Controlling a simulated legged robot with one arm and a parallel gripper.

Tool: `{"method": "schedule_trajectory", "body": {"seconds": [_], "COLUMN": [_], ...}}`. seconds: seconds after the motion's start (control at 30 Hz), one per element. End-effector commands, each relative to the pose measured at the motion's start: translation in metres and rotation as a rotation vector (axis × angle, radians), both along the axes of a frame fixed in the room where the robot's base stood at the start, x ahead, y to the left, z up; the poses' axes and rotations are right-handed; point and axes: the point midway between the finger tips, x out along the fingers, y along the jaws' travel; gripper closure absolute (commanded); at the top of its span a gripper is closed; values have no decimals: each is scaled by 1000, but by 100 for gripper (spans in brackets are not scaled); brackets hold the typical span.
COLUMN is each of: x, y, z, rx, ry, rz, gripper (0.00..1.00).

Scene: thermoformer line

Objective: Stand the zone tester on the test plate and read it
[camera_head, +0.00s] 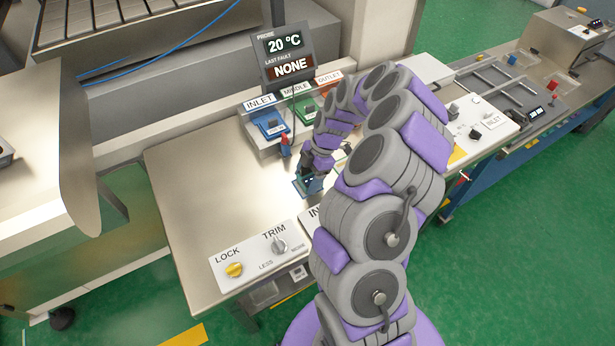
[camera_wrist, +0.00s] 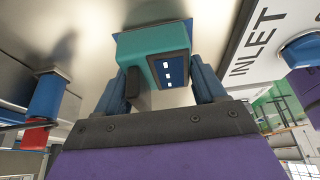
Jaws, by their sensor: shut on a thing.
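The zone tester (camera_wrist: 140,45) is a teal block with a dark blue display (camera_wrist: 168,68) that carries a few small white marks, too small to read surely. My gripper (camera_wrist: 160,78) is shut on it, one blue finger on each side. In the head view my gripper (camera_head: 311,172) holds the tester (camera_head: 308,184) low over the bench, partly hidden by my arm. A blue square, seemingly the test plate (camera_wrist: 203,22), shows right at the tester's far end. I cannot tell whether they touch. A screen (camera_head: 286,57) reads PROBE 20 °C, LAST FAULT NONE.
Blue INLET (camera_head: 268,124) and green MIDDLE (camera_head: 305,108) stations stand behind, with an OUTLET label beside them. A red-and-blue upright piece (camera_head: 286,146) stands close by. A LOCK and TRIM panel (camera_head: 255,258) lies in front. The bench's left part (camera_head: 195,185) is clear.

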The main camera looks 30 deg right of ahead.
Motion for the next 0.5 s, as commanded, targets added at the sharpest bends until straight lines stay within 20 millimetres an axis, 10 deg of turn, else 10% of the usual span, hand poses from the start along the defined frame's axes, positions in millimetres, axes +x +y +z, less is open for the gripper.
{"method": "schedule_trajectory", "body": {"seconds": [0.07,0.1,0.5], "x": [0,0,0], "y": [2,3,0], "z": [-2,-2,-2], "rx": [-1,-2,2], "ry": [1,1,2], "rz": [1,0,1], "gripper": [65,28,5]}}
